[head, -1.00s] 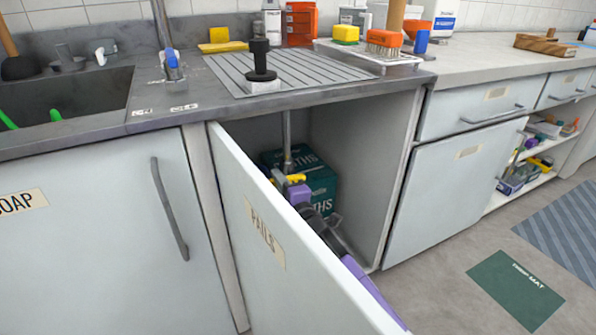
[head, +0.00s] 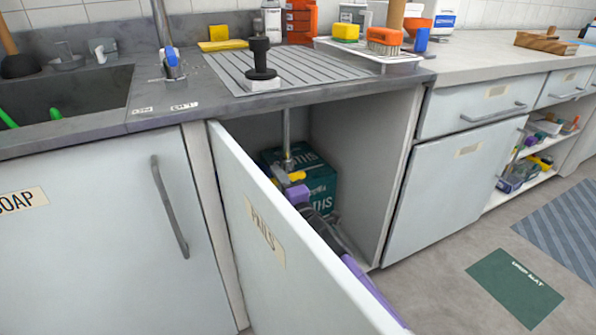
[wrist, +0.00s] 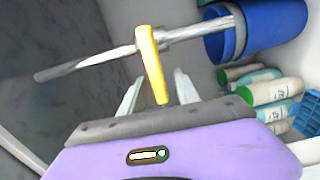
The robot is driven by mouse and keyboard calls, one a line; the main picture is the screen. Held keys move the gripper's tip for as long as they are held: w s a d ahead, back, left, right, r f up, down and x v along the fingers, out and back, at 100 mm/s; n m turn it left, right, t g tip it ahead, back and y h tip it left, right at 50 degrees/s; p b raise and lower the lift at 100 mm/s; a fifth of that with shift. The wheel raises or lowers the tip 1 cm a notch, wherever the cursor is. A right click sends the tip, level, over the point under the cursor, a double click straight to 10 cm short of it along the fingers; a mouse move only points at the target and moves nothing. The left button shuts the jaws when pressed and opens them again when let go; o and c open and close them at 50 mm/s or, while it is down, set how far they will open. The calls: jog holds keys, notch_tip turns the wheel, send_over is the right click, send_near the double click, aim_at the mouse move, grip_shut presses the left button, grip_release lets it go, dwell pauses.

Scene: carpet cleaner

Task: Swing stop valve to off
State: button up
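The stop valve's yellow lever (wrist: 153,66) sits on a metal pipe (wrist: 185,33) in the wrist view. It points down the picture, across the pipe. In the head view the yellow lever (head: 297,176) shows small, low on the upright pipe (head: 286,135) inside the open cabinet. My gripper (wrist: 159,80) is open, with one pale finger on each side of the lever's lower end. Gaps show between the lever and both fingers. In the head view my purple gripper body (head: 298,194) is just below the lever; its fingers are too small to make out.
The open cabinet door (head: 265,230), labelled PAILS, stands in front of my arm. A dark green box (head: 320,185) is behind the valve. The wrist view shows a blue container (wrist: 275,25), several bottles (wrist: 270,92) and a blue crate (wrist: 309,115) at right.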

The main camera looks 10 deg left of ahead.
jog(key=shift+s+d+r+p, duration=0.2)
jog(key=shift+s+d+p, duration=0.05)
jog(key=shift+p, duration=0.35)
jog(key=p+v, duration=0.8)
jog(key=p, duration=0.1)
dwell(0.4)
